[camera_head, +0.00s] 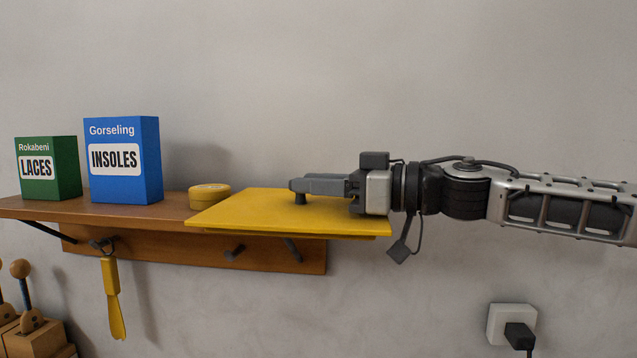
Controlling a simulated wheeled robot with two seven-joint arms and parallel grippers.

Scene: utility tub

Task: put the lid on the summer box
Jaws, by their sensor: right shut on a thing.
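A flat yellow lid (250,210) is level at the right end of the wooden shelf and sticks out past the shelf's right end. I cannot tell whether it touches the shelf or is held just above it. My right gripper (298,186) comes in from the right over the lid. It is shut on the lid's small dark knob (302,198), which shows just below the fingertips. No box marked as a summer box shows. My left gripper is not in view.
On the wooden shelf (100,212) stand a green laces box (66,165), a blue insoles box (139,165) and a round yellow tin (209,196) close to the lid's left edge. A yellow shoehorn (112,300) hangs below. A wall socket (505,318) is at lower right.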

